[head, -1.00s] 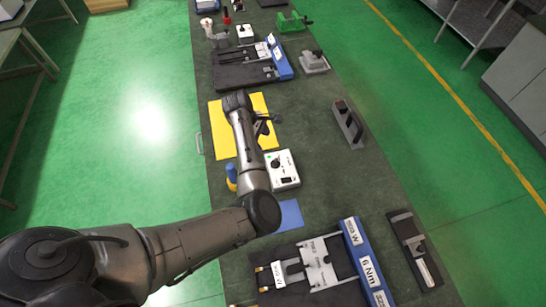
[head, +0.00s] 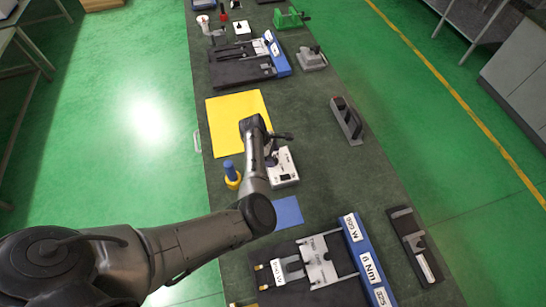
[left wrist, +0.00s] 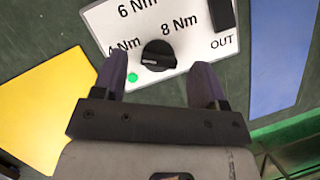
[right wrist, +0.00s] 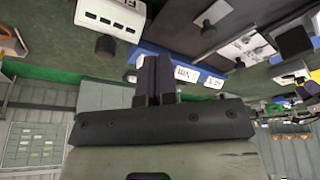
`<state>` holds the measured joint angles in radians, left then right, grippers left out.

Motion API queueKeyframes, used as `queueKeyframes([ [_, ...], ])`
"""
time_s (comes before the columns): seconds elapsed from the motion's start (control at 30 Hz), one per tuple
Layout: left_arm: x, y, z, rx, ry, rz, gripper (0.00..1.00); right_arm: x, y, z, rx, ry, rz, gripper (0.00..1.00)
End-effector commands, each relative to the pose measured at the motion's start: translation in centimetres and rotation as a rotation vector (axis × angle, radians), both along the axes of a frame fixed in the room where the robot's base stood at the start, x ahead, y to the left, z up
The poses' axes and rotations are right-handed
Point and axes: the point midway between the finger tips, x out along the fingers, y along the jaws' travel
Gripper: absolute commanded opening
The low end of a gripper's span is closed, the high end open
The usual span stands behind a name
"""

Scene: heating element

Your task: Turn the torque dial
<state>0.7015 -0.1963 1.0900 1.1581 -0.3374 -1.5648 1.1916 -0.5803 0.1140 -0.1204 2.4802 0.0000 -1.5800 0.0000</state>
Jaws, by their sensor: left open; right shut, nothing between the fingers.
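The torque dial (left wrist: 159,56) is a black round knob on a white box (left wrist: 103,20) in the left wrist view. The labels 4, 6 and 8 Nm surround it, and its white mark points left, towards the 4 Nm side. A green light (left wrist: 132,77) is lit beside it. In the head view the white box (head: 287,172) is partly hidden by my left arm. My left gripper (left wrist: 160,82) is open, with its fingers apart on either side of the dial's near edge; contact cannot be told. My right gripper (right wrist: 156,75) is shut and empty, away from the dial.
A yellow sheet (head: 226,118) and a blue sheet (head: 287,212) lie near the box on the dark table. A blue-and-yellow post (head: 231,178) stands close left of it. A fixture with a blue 6 Nm bar (head: 366,260) is at the front. A grey handled block (head: 346,121) is to the right.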

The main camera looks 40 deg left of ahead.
Motion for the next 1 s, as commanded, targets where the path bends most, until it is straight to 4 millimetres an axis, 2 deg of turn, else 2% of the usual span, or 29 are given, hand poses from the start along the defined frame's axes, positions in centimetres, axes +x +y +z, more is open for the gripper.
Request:
queueKeyframes([
  [0.2,0.19,-0.38,-1.16,0.0,0.0,0.001,0.66,0.01,-0.06,-0.19,-0.002,0.0,0.001,0.0],
  [0.53,0.22,-0.46,-1.31,0.0,0.0,0.001,0.66,0.01,-0.32,-0.21,-0.011,-0.001,0.007,0.0],
  [1.0,0.22,-0.47,-1.29,0.0,0.0,0.0,0.22,0.02,-0.18,-0.2,-0.006,0.0,0.003,0.0],
])
